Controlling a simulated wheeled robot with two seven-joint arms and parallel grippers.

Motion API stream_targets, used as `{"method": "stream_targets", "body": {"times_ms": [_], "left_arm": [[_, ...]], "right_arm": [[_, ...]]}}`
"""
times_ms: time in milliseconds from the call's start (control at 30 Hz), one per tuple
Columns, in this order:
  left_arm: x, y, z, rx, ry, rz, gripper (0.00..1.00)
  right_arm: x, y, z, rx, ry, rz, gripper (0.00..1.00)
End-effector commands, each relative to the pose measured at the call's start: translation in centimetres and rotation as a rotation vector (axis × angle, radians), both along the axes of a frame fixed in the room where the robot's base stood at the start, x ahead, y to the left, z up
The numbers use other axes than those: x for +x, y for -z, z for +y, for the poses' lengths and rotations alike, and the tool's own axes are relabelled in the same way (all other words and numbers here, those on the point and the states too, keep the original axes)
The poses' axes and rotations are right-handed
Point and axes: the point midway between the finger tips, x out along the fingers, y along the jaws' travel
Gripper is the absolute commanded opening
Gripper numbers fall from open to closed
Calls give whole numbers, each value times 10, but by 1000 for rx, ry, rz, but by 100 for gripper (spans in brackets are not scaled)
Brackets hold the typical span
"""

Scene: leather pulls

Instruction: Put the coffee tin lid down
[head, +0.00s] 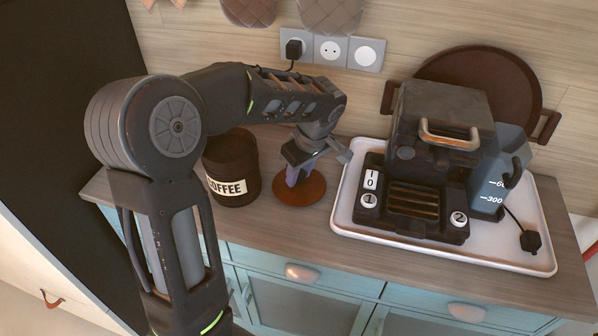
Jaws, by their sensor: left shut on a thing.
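The coffee tin lid (311,196) is a round, reddish-brown disc at the counter surface, right of the coffee tin. My left gripper (294,178) points down over it, with its fingers shut on its top; the exact grip point is small and partly hidden. I cannot tell whether the lid rests fully on the wood. The dark brown coffee tin (229,187) with its "COFFEE" label stands upright to the left of the lid, its upper part partly behind my left arm. My right gripper is not in view.
A white tray (345,213) right of the lid holds a dark coffee machine (440,130) and a bluish water container (503,165). A brown round tray (480,75) leans on the wall behind. Sockets (331,50) are on the wall. A narrow strip of counter (270,230) in front is clear.

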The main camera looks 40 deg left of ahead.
Motion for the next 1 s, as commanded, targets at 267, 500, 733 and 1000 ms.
{"method": "stream_targets", "body": {"times_ms": [267,500,733,1000], "left_arm": [[0,2,0,0,0,0,35],[0,3,0,0,0,0,52],[0,2,0,0,0,0,52],[0,-19,-5,0,1,-3,52]], "right_arm": [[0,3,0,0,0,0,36],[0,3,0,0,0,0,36],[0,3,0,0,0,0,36],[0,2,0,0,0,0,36]]}}
